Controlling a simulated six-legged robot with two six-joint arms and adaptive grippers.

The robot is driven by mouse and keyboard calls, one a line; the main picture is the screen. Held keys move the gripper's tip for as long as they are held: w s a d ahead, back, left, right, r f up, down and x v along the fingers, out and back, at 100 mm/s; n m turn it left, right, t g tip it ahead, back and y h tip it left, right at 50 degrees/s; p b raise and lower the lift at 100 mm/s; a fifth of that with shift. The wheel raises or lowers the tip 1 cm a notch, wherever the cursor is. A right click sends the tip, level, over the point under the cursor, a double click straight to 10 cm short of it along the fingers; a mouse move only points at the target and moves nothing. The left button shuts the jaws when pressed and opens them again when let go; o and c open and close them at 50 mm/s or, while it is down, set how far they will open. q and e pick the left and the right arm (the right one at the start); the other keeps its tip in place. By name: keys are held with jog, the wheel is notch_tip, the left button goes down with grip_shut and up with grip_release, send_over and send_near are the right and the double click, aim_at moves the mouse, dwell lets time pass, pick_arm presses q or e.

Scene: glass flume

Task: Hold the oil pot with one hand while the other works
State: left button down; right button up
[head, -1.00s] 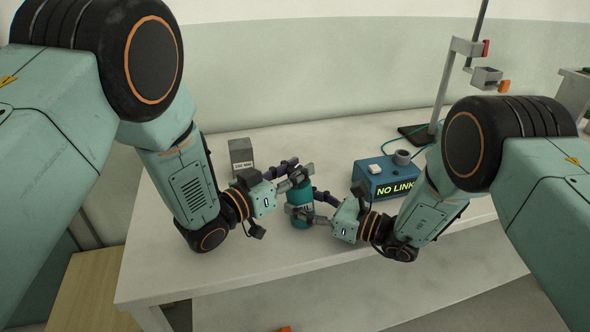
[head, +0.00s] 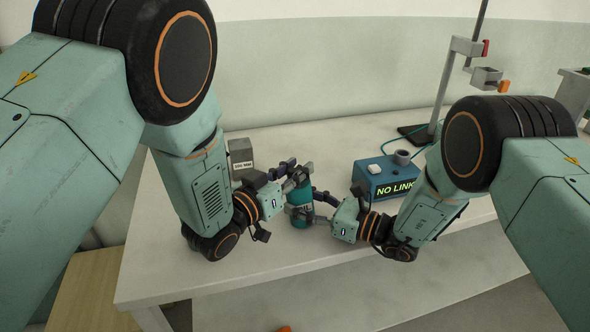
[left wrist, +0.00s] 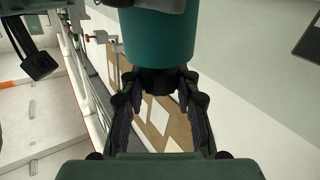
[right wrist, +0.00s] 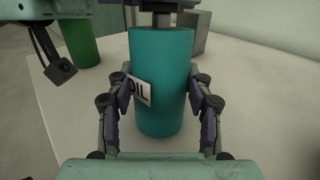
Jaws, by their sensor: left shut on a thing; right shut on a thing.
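The oil pot (head: 301,193) is a teal cylinder standing upright near the middle of the bench. Its white label with "OIL" shows in the right wrist view (right wrist: 140,90). My right gripper (head: 311,207) is shut around the pot's body, its fingers on both sides in the right wrist view. My left gripper (head: 297,174) is shut on the pot's top. In the left wrist view the teal body (left wrist: 157,35) is at the top, with a dark part (left wrist: 156,80) between the fingertips. The fingers partly hide the exact grip on the top.
A blue box (head: 385,180) reading "NO LINK" stands right of my right gripper. A grey block (head: 241,154) stands behind my left gripper. A clamp stand (head: 440,105) is at the back right. The right wrist view shows a green cylinder (right wrist: 80,43). The bench front is clear.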

pick_arm(q)
jog(key=c, duration=1)
grip_release()
jog(key=shift+o, duration=0.2)
jog(key=v, duration=1.2)
